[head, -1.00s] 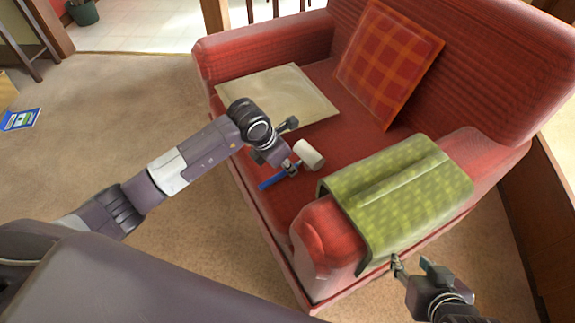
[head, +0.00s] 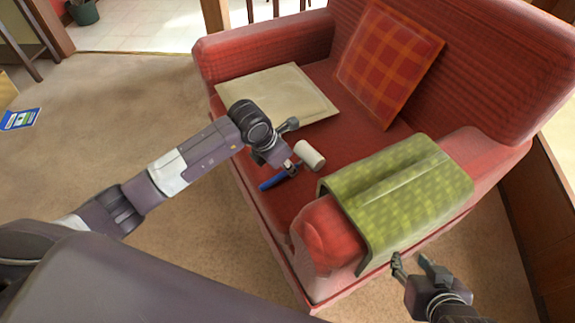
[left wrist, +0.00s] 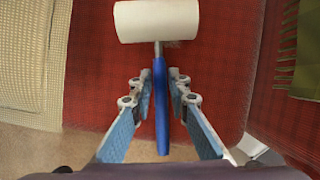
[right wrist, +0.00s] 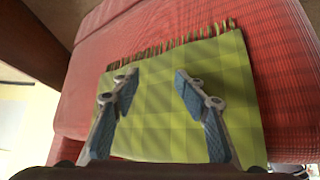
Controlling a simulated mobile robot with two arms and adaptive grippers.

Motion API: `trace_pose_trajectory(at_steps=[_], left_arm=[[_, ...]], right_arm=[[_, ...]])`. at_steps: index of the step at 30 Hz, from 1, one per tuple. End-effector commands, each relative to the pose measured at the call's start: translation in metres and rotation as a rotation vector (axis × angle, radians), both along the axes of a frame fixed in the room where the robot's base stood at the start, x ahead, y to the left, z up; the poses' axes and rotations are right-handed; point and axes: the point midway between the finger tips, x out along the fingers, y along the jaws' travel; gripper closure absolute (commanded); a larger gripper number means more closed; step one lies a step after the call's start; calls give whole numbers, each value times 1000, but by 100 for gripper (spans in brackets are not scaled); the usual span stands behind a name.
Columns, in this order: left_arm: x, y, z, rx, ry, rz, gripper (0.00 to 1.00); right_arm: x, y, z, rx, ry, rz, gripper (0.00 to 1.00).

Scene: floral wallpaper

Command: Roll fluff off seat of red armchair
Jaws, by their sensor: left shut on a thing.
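The red armchair (head: 245,62) is wide. Its seat (head: 345,118) shows bare red fabric in the middle, and I cannot make out any fluff on it. A lint roller has a white cylinder (head: 309,155) and a blue handle (head: 270,183). My left gripper (head: 291,168) is shut on the handle, just behind the cylinder, over the front of the seat. In the left wrist view the white cylinder (left wrist: 156,20) lies crosswise beyond the fingertips, over red fabric. I cannot tell whether it touches the seat. My right gripper (head: 412,261) is open and empty, beside the outer side of the near armrest.
A green fringed blanket (head: 400,190) drapes over the near armrest, facing my right gripper. A flat cream cushion (head: 275,92) lies at the seat's far end. An orange plaid cushion (head: 388,65) leans on the backrest. A blue booklet (head: 20,119) lies on the floor at left.

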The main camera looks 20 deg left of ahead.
Motion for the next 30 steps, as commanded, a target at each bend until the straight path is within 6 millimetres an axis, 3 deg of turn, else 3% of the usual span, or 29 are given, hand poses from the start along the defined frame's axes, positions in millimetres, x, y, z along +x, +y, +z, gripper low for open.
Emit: trace_pose_trajectory(at_steps=[1, 3, 24, 30], left_arm=[[-3, -2, -1, 1, 4, -3, 100], [-5, -4, -1, 1, 4, -4, 100], [-26, -25, -3, 1, 10, -5, 100], [-29, -28, -3, 1, 10, -4, 100]], right_arm=[[8, -2, 13, 5, -25, -10, 60], [8, -3, 16, 3, -18, -15, 60], [-51, -21, -17, -55, 239, -26, 60], [-59, -23, -20, -62, 274, -28, 60]])
